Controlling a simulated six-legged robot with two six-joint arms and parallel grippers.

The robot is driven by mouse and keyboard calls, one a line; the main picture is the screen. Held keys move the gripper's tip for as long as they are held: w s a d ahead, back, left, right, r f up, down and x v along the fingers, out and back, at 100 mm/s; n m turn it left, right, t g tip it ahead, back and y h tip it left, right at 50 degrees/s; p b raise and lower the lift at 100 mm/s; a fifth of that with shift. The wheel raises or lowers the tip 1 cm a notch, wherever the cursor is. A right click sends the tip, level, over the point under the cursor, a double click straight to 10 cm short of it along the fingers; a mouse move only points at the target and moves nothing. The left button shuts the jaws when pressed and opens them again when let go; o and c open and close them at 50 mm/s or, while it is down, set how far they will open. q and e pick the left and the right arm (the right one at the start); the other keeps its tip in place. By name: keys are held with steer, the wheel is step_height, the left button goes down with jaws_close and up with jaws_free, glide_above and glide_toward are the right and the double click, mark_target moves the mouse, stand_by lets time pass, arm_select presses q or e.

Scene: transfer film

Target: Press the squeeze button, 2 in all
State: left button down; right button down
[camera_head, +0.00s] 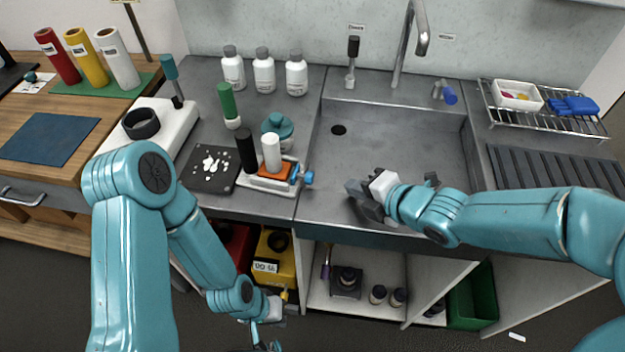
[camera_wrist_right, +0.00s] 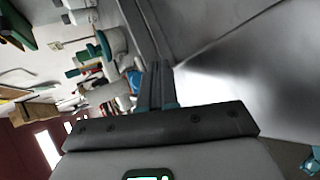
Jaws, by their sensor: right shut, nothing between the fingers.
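A small white-based device (camera_head: 262,184) stands on the counter left of the sink. It carries an upright black cylinder (camera_head: 246,151), an upright white cylinder (camera_head: 271,153), an orange block (camera_head: 291,172) and a blue knob (camera_head: 309,177) on its right side. I cannot tell which part is the squeeze button. My right gripper (camera_head: 358,192) is over the sink's front left, right of the blue knob and apart from it. Its fingers (camera_wrist_right: 158,86) are together and empty in the wrist view, with a blue part (camera_wrist_right: 135,80) beyond them. My left gripper (camera_head: 266,345) hangs low at the bottom edge; its jaws are unclear.
The sink (camera_head: 400,150) is empty. Left of the device lie a black mat with white pieces (camera_head: 210,168) and a white machine (camera_head: 160,125). A green-handled tool (camera_head: 228,105) and white bottles (camera_head: 264,72) stand behind. A wire rack (camera_head: 550,118) is at right.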

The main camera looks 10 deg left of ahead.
mark_target(328, 191)
steer(key=a, duration=0.1)
steer(key=a+b, duration=0.1)
steer(key=a, duration=0.1)
steer(key=shift+w+a+f+b, duration=0.25)
steer(key=shift+w+b, duration=0.05)
steer(key=shift+b, duration=0.05)
steer(key=shift+a+r, duration=0.1)
steer(key=shift+a, duration=0.25)
steer(key=shift+w+a+b, duration=0.1)
steer(key=shift+a+b, duration=0.2)
steer(key=shift+a, duration=0.1)
steer(key=shift+r, duration=0.1)
steer(key=shift+a, duration=0.1)
stand_by(1.0)
steer(key=shift+a, duration=0.15)
steer(key=shift+a+b, duration=0.2)
steer(key=shift+b, duration=0.1)
